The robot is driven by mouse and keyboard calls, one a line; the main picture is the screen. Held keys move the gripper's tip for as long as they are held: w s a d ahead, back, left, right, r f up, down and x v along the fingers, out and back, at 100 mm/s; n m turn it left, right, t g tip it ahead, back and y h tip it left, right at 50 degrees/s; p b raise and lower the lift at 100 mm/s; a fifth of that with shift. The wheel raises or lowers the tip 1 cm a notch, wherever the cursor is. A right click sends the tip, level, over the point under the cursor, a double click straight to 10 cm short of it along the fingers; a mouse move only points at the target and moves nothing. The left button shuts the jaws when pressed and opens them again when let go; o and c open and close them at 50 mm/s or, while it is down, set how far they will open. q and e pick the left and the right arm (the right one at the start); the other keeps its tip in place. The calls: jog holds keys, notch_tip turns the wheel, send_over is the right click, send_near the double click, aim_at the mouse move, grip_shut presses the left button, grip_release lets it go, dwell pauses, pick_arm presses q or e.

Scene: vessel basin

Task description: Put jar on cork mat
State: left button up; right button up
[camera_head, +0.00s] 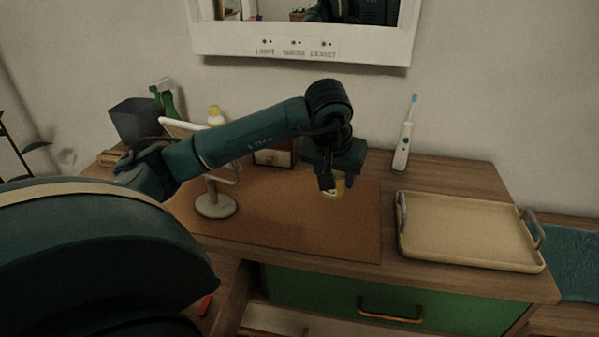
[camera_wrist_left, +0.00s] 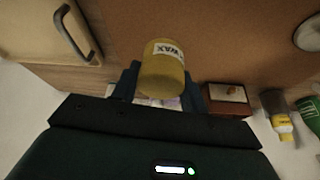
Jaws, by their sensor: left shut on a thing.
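The jar (camera_head: 339,187) is small and yellow. In the left wrist view the jar (camera_wrist_left: 163,70) shows a white label reading "WAX". My left gripper (camera_head: 330,181) is shut on it, with one finger on each side in the left wrist view (camera_wrist_left: 161,88). The cork mat (camera_head: 290,222) is a flat brown sheet on the wooden top; it also shows in the left wrist view (camera_wrist_left: 235,45). The jar is over the right part of the mat. I cannot tell whether its base touches the mat. My right gripper is not in view.
A beige tray (camera_head: 465,232) with handles stands right of the mat. An electric toothbrush (camera_head: 403,145) stands behind. A round-based stand (camera_head: 215,205) is on the mat's left. A small wooden box (camera_head: 272,157) and yellow bottle (camera_head: 215,116) are at the back. The mat's front middle is clear.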

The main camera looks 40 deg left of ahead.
pick_arm(q)
notch_tip(320, 180, down, 8)
jog(key=shift+w+f, duration=0.1)
jog(key=shift+f, duration=0.1)
jog(key=shift+f, duration=0.1)
jog(key=o, duration=1)
jog(key=shift+o, duration=0.2)
